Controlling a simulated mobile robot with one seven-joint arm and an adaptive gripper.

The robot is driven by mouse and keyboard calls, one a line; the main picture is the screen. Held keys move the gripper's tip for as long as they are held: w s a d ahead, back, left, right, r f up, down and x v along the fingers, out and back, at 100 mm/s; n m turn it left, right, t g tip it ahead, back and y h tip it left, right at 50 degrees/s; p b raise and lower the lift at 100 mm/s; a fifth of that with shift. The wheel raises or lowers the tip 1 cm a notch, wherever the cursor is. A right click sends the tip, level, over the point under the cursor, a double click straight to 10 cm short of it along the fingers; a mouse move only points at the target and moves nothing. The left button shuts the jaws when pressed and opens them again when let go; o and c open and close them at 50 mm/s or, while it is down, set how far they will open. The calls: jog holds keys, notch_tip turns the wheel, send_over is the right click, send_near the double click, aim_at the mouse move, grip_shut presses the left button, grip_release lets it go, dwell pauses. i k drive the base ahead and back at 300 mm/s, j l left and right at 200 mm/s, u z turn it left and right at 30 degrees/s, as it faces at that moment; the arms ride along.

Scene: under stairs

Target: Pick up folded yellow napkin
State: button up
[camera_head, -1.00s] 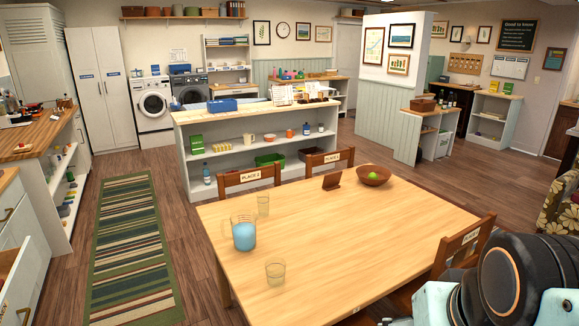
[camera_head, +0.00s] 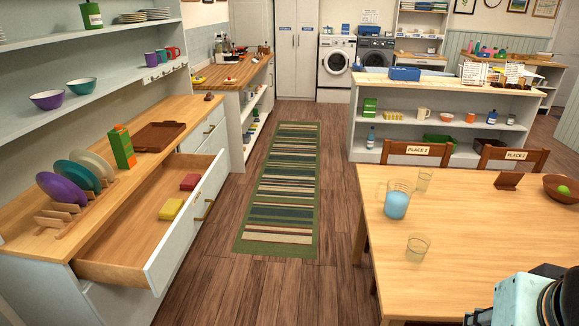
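A folded yellow napkin (camera_head: 171,208) lies in an open drawer (camera_head: 118,272) of the wooden-topped cabinet at the left. A folded red item (camera_head: 190,181), similar in shape, lies behind it in the same drawer, apart from it. The yellow napkin is uncovered from above. My gripper is not in view. Only part of my arm shows in the bottom right corner, over the table's edge.
On the cabinet top (camera_head: 170,115) stand a rack with several plates (camera_head: 73,183), a green-orange carton (camera_head: 122,147) and a brown tray (camera_head: 158,136). A striped rug (camera_head: 280,185) covers the aisle. The dining table (camera_head: 450,255) holds a pitcher (camera_head: 396,204) and two glasses.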

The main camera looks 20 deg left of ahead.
aim_at(170, 210)
jog(key=u, duration=1.8)
